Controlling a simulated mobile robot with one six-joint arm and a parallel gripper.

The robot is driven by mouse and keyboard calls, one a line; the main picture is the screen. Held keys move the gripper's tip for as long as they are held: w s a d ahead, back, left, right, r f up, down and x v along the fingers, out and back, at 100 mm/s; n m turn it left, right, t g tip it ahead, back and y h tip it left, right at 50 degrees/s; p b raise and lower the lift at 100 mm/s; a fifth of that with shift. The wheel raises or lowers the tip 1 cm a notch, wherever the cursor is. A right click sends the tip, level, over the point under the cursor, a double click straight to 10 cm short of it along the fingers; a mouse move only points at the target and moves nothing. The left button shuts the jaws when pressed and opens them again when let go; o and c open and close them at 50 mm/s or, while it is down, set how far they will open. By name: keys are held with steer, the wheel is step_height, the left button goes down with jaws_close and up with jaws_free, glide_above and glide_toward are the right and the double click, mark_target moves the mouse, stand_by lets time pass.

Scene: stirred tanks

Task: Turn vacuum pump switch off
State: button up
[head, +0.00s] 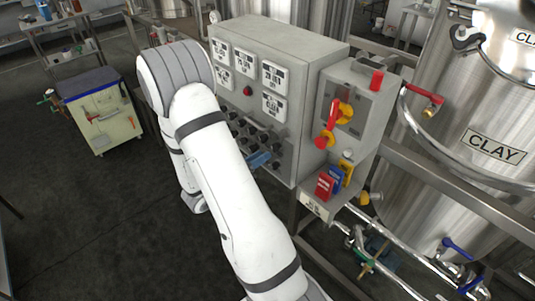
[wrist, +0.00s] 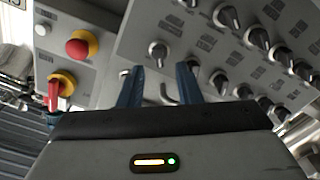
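The grey control panel (head: 262,60) carries several black rotary switches (head: 240,128) on its lower front. In the wrist view, one rotary switch (wrist: 158,50) stands apart from the rows, just beyond and between my fingertips. Labels are too small to read, so I cannot tell which switch is the vacuum pump's. My gripper (wrist: 158,72) has its two blue fingers spread, with no object clearly held. A small curved metallic part shows between the fingers. In the head view, a blue finger of my gripper (head: 258,160) is close to the lower switches; my arm hides the rest.
In the wrist view, a red mushroom button (wrist: 77,47) and a red-yellow rotary handle (wrist: 58,88) lie left. More switches (wrist: 255,37) crowd the right. A side box with red-yellow handles (head: 345,110) and the CLAY tank (head: 480,90) stand right of the panel.

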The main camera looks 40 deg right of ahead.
steer(key=shift+s+a, duration=0.1)
steer(key=shift+a, duration=1.4)
steer(key=w+a+r+n+t+y, duration=0.1)
steer(key=w+a+t+y, duration=0.1)
steer(key=w+t+y, duration=0.15)
steer(key=w+a+r+t+y, duration=0.1)
steer(key=w+a+t+y, duration=0.2)
steer(key=w+y, duration=0.15)
steer(key=w+a+r+n+t+y, duration=0.1)
steer(key=a+r+n+y, duration=0.1)
steer(key=a+r+y, duration=0.3)
steer(key=a+r+n+t+y, duration=0.1)
steer(key=a+n+y, duration=0.2)
steer(key=a, duration=0.3)
steer(key=s+a+r+n+g+y, duration=0.3)
steer(key=s+a, duration=0.2)
steer(key=s, duration=0.3)
steer(key=s+d+r+n+g+h, duration=0.1)
steer(key=s+g, duration=0.3)
steer(key=s, duration=1)
steer(key=shift+s+d+r+n, duration=0.15)
steer(key=shift+d+r+n, duration=0.35)
steer(key=shift+d, duration=0.15)
